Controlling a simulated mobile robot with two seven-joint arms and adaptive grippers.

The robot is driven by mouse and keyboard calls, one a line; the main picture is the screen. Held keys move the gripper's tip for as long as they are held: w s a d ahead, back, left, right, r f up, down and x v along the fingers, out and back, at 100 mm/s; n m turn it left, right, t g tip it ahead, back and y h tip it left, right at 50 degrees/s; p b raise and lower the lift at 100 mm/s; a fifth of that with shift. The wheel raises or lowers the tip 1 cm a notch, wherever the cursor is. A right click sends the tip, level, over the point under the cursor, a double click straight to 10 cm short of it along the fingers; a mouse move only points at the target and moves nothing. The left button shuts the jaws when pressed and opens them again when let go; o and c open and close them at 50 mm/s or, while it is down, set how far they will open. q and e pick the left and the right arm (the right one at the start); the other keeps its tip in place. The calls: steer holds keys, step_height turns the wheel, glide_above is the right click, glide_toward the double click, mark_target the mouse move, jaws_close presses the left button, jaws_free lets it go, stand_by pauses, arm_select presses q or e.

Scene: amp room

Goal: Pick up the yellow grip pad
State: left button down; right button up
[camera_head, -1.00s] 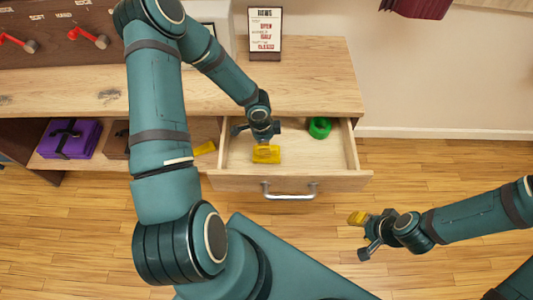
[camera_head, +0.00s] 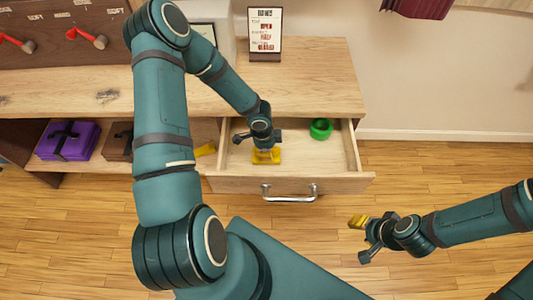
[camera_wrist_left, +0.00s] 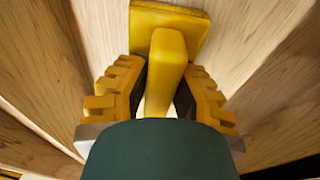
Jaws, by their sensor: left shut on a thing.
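The yellow grip pad (camera_head: 267,157) is in the open drawer, near its front left. In the left wrist view the pad (camera_wrist_left: 168,65) shows a flat plate and a raised block. My left gripper (camera_head: 263,147) reaches down into the drawer. In the left wrist view its two yellow ribbed fingers (camera_wrist_left: 160,98) are on both sides of the block, shut on it. The pad's lower end is hidden behind my wrist. My right gripper (camera_head: 362,238) is open and empty above the floor, right of the drawer.
The wooden drawer (camera_head: 225,183) is pulled out, with a metal handle (camera_head: 290,198). A green ring (camera_head: 320,129) lies in it at the right. A purple box (camera_head: 68,141) is on the shelf. A framed sign (camera_head: 264,33) stands on top.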

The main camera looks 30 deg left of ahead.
arm_select(q)
step_height(320, 180, up, 9)
steer(key=p, duration=0.3)
steer(key=shift+r, duration=0.45)
stand_by(0.4)
